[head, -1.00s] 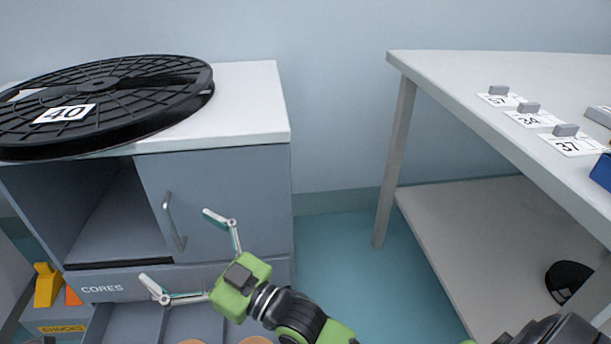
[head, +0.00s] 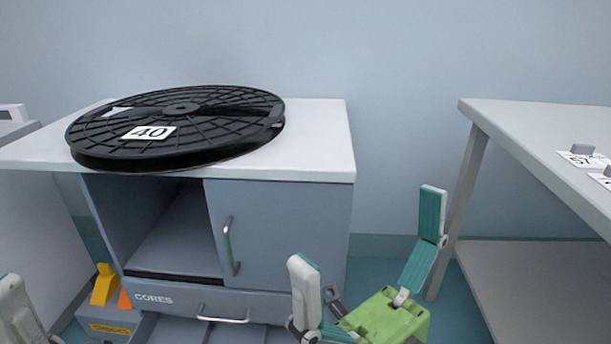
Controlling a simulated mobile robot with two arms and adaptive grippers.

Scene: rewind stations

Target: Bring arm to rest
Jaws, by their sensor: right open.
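My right gripper (head: 367,225) is at the lower middle of the head view, in front of the cabinet (head: 290,222). Its green body is at the bottom edge, with two pale, teal-padded fingers spread wide and nothing between them. My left gripper (head: 20,312) shows only in part at the lower left corner, mostly one pale finger, so its opening cannot be judged. Neither gripper visibly holds anything.
A black reel (head: 180,125) labelled 40 lies on the cabinet top (head: 325,140). A drawer front (head: 180,304) reads CORES; divided compartments show below it. An orange-and-yellow chock (head: 104,285) is at left. A white table (head: 540,130) stands at right.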

